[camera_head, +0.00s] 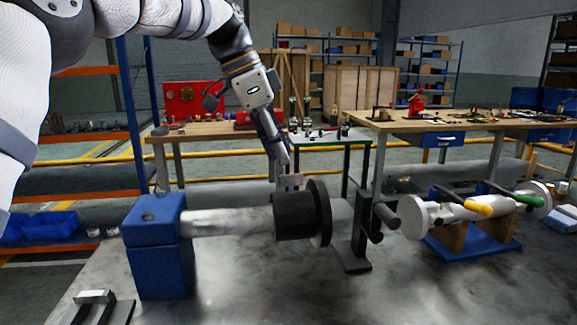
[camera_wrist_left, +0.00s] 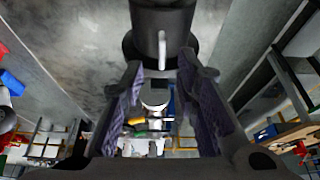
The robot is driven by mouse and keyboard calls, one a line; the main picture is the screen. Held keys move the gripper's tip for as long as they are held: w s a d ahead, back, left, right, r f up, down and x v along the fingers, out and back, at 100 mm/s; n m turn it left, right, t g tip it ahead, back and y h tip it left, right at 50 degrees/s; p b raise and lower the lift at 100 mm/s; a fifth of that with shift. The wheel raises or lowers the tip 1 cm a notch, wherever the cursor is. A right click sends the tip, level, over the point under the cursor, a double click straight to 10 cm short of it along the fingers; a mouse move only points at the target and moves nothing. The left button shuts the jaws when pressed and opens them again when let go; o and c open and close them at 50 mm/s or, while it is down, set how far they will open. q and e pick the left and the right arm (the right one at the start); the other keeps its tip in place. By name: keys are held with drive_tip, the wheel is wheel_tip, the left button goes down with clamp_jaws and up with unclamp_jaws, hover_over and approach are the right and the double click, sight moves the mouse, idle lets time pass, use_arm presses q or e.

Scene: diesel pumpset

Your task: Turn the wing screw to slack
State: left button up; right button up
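The wing screw (camera_head: 291,181) is a small grey upright tab on top of a black collar (camera_head: 295,216), which sits around a light horizontal shaft (camera_head: 230,221). My left gripper (camera_head: 286,158) points down from above, its tips close over the wing screw. In the left wrist view, my left gripper (camera_wrist_left: 160,64) is open, its two dark ribbed fingers wide apart. The wing screw (camera_wrist_left: 162,48) shows there edge-on as a thin pale strip between the fingertips, against the black collar (camera_wrist_left: 161,20). I cannot tell whether any finger touches it. My right gripper is not in view.
A blue block (camera_head: 158,245) holds the shaft's left end. A black stand (camera_head: 354,245) is right of the collar's wide flange. Further right, a pale roller with yellow and green handles (camera_head: 478,208) rests on a blue base. A metal bracket (camera_head: 95,298) lies front left.

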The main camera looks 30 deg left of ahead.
sight(291, 174)
use_arm(q)
drive_tip(key=x, duration=0.5)
drive_tip(key=shift+w, duration=0.15)
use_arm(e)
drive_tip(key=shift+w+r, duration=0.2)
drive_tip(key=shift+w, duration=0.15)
use_arm(q)
clamp_jaws()
